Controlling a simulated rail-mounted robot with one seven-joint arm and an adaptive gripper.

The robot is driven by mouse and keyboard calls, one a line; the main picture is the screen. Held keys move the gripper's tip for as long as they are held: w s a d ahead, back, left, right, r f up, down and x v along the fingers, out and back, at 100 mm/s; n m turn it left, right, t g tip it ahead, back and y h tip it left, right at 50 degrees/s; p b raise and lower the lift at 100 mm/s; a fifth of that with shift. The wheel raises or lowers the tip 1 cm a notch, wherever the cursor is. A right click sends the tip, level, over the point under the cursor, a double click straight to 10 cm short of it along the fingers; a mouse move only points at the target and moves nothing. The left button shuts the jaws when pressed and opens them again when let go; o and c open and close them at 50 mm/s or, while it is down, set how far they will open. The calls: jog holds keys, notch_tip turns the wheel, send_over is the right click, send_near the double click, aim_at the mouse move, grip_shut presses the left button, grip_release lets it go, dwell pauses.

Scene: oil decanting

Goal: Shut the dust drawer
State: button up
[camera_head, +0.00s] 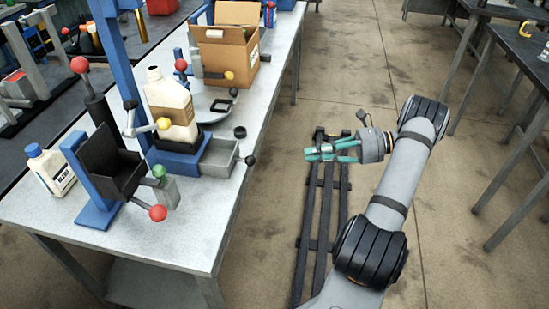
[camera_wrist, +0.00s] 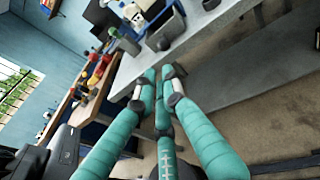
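The dust drawer (camera_head: 218,158) is a small grey open-topped box at the table's right side. It sticks out from the blue base of the bottle stand (camera_head: 178,150) and has a black knob (camera_head: 250,160) at its outer end. A grey box that looks like this drawer (camera_wrist: 168,32) shows near the top middle of the wrist view. My gripper (camera_head: 308,153) is over the floor, right of the drawer and apart from it, with teal fingers pointing left towards the table. In the wrist view the fingertips (camera_wrist: 160,72) come close together with nothing between them; the gripper looks shut.
The metal table (camera_head: 200,235) carries a cream bottle (camera_head: 170,105), a cardboard box (camera_head: 228,45), a white jug with blue cap (camera_head: 50,170) and a black tray (camera_head: 112,165) with ball-ended levers. A dark rail (camera_head: 312,225) runs along the floor. The aisle floor is otherwise clear.

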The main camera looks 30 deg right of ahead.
aim_at(254, 161)
jog(key=shift+w+a, duration=0.2)
jog(key=shift+a, duration=0.05)
jog(key=shift+c, duration=0.6)
jog(key=p+x, duration=0.3)
jog(key=x, duration=0.9)
jog(key=shift+s, duration=0.1)
grip_shut()
jog(key=shift+w+a+f+p, duration=0.3)
jog(key=shift+w+a+p, duration=0.1)
jog(key=shift+a, duration=0.2)
